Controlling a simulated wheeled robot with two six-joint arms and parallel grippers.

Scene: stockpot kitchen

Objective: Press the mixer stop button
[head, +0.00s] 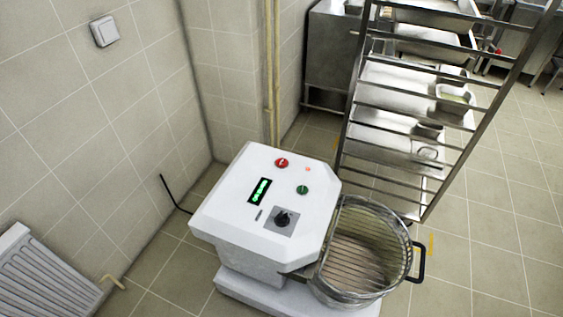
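The mixer (230,230) has a white top panel and stands on the tiled floor in the middle of the head view. A red button (281,163), likely the stop button, sits near the panel's far edge. A green button (302,190) sits nearer the bowl. A small red light (307,169) shows beside them. A display with green digits (259,191) and a black knob (283,218) are also on the panel. A metal bowl (345,290) with a wire guard is at the right. Neither of my grippers shows in the head view.
A metal rack (441,188) with trays stands behind the bowl at the right. Tiled walls and a pipe (268,80) are behind the mixer. A radiator (45,285) is at the lower left. Floor at the lower right (480,270) is clear.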

